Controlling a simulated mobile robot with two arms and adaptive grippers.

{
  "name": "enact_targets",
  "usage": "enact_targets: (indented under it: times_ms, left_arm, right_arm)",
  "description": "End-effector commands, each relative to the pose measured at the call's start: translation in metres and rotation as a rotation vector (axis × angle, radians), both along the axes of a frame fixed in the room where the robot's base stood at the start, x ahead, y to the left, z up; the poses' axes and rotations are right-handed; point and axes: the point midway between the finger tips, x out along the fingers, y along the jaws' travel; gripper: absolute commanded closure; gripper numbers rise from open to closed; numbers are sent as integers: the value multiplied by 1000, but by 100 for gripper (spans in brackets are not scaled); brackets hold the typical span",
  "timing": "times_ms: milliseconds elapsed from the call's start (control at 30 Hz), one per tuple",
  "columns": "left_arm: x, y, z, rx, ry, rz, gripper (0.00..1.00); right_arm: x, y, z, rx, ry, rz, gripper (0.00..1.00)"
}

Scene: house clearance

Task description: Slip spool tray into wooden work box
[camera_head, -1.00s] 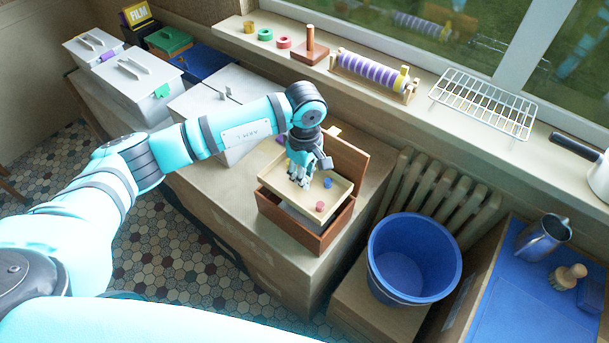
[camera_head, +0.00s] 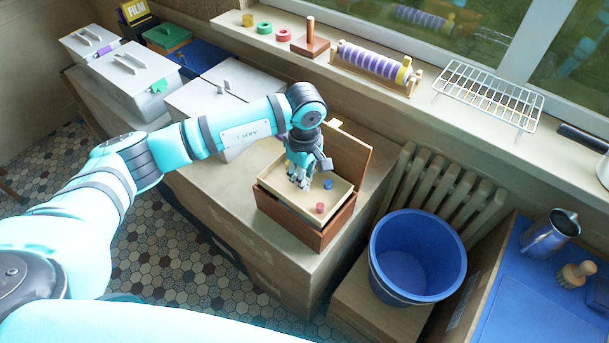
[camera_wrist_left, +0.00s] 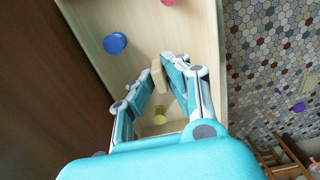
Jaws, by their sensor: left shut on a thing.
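The spool tray (camera_head: 289,210) is a pale, shallow wooden tray at the mouth of the reddish-brown wooden work box (camera_head: 288,228). The box's lid (camera_head: 352,158) stands open behind it. My right gripper is not in view.
The box stands on a brown counter beside grey lidded boxes (camera_head: 215,95). A blue bucket (camera_head: 417,255) is close on the right, before a radiator (camera_head: 440,190). The windowsill above holds a purple-ringed spool rack (camera_head: 372,65) and a white wire rack (camera_head: 488,92).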

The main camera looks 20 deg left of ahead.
Motion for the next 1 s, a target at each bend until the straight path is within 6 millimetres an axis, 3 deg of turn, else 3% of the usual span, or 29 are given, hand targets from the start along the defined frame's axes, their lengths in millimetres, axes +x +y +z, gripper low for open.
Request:
enact_targets:
  times_ms: [367, 1000]
  left_arm:
    - [0, 0, -2, 0, 0, 0, 100]
    - [0, 0, -28, 1, 0, 0, 100]
  right_arm:
    - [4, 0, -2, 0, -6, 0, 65]
    - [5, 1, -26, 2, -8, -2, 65]
